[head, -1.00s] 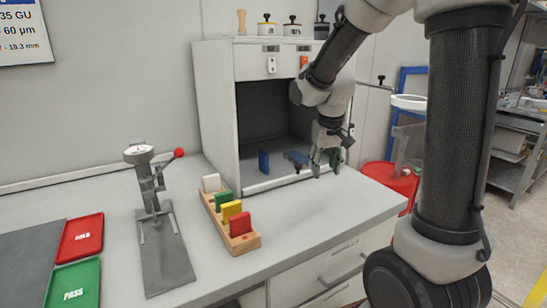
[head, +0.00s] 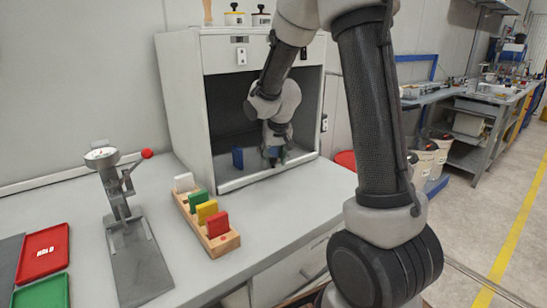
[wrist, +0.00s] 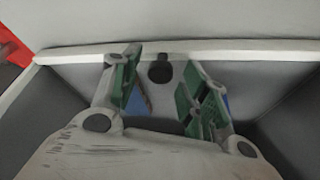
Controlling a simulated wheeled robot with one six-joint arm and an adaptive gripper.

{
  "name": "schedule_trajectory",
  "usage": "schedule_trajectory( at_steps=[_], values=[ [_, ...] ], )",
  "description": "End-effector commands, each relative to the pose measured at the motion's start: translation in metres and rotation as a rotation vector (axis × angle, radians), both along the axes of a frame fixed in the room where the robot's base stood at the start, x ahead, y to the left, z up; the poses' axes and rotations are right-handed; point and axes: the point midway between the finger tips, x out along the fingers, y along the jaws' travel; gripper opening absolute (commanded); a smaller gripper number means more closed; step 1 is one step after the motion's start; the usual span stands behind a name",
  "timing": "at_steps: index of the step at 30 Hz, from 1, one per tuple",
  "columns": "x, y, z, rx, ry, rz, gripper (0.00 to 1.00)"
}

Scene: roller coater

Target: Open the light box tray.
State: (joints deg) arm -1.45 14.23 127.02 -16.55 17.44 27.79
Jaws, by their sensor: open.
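The light box (head: 190,105) is a pale cabinet with a dark, open-fronted interior, standing on the bench. A pale front lip (head: 246,181) runs along the bottom of its opening; it also shows in the wrist view (wrist: 250,45). I cannot tell which part is the separate tray. My gripper (head: 273,160) is low at the opening, pointing down. In the wrist view my gripper (wrist: 160,85) is open, with green-lined fingers on either side of a black round knob (wrist: 160,71) near the lip. I cannot tell whether they touch it.
A blue upright panel (head: 238,157) stands inside the box, left of my gripper. On the bench are a wooden rack (head: 215,243) with coloured blocks, a press-like gauge stand (head: 125,220), and red (head: 42,253) and green trays (head: 42,292). The bench front right is clear.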

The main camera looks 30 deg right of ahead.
Motion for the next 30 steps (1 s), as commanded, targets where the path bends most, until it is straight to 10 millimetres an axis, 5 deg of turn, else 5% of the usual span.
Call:
schedule_trajectory(
  at_steps=[7,14,30],
  values=[
    [0.0003,-0.0001,-0.0006,0.000,0.000,0.000,0.43],
    [0.0002,0.0000,-0.0005,0.000,0.000,0.000,0.01],
    [-0.0073,-0.0016,0.0003,0.000,-0.001,0.000,0.00]
  ],
)
